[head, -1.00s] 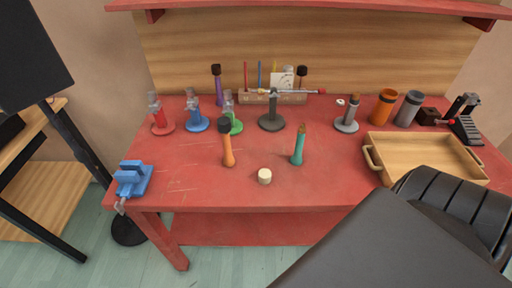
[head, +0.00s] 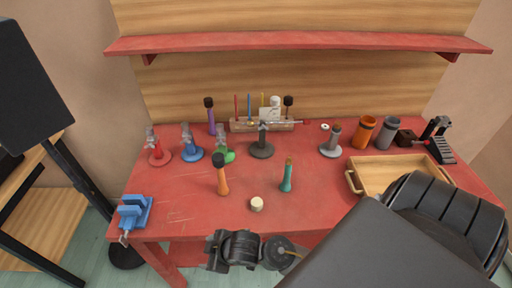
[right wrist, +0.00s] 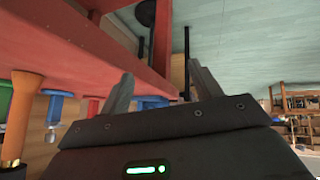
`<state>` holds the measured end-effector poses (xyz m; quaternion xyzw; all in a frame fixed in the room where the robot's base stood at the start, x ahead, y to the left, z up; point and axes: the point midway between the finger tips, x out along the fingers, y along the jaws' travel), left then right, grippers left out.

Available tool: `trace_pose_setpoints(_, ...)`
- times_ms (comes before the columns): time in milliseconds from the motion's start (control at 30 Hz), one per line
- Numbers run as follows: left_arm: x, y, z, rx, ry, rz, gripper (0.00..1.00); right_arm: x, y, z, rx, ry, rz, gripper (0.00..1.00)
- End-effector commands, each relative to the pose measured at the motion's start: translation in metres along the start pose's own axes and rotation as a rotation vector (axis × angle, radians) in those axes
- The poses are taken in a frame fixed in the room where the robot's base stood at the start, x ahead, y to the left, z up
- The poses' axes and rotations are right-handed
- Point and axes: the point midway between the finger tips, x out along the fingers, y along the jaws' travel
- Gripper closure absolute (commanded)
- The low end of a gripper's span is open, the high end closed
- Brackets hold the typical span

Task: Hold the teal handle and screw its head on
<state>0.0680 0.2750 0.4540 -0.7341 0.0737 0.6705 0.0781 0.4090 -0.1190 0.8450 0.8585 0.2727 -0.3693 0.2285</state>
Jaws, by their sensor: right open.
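The teal handle (head: 287,177) stands upright on the red bench in the head view, with a bare brown tip and no head on it. A small cream cylinder (head: 257,204), which looks like a mallet head, sits to its left and nearer the front edge. My right gripper (head: 213,252) is low at the front edge of the bench, pointing left, apart from both. In the right wrist view its two fingers (right wrist: 158,88) are spread with nothing between them. My left gripper is not in view.
An orange handle with a dark head (head: 222,178) stands left of the cream cylinder. A blue vise (head: 135,211) is at the left front corner. A wooden tray (head: 360,190) lies at right, partly behind my arm. Several coloured stands line the back. The left front bench top is clear.

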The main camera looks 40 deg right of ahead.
Motion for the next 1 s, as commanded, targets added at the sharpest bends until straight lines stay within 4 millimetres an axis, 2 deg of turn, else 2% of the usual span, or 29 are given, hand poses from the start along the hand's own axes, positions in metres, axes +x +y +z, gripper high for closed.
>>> trace_pose_setpoints(33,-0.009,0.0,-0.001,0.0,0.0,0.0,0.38,-0.023,0.002,-0.033,-0.063,0.055,0.003,0.36)
trace_pose_setpoints(100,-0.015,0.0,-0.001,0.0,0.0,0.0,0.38,-0.048,-0.003,-0.077,-0.191,0.143,-0.002,0.36)
trace_pose_setpoints(200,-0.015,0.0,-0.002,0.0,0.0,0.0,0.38,-0.062,-0.017,-0.117,-0.391,0.251,-0.025,0.36)
trace_pose_setpoints(300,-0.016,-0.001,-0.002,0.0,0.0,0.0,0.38,-0.065,-0.032,-0.141,-0.584,0.333,-0.06,0.36)
trace_pose_setpoints(433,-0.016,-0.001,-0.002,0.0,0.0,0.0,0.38,-0.062,-0.047,-0.152,-0.86,0.403,-0.125,0.36)
trace_pose_setpoints(567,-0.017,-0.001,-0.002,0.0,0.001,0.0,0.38,-0.055,-0.044,-0.135,-1.174,0.404,-0.223,0.36)
trace_pose_setpoints(667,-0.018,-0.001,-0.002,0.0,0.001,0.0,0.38,-0.051,-0.017,-0.103,-1.402,0.331,-0.322,0.36)
trace_pose_setpoints(767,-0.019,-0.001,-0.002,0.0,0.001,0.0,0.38,-0.053,0.032,-0.064,-1.567,0.199,-0.429,0.36)
trace_pose_setpoints(833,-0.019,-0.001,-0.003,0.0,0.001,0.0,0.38,-0.061,0.072,-0.037,-1.636,0.09,-0.501,0.36)
trace_pose_setpoints(900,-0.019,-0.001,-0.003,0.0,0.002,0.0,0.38,-0.074,0.111,-0.013,-1.67,-0.018,-0.565,0.36)
trace_pose_setpoints(1000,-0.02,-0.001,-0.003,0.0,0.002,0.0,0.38,-0.097,0.158,0.013,-1.679,-0.151,-0.638,0.36)
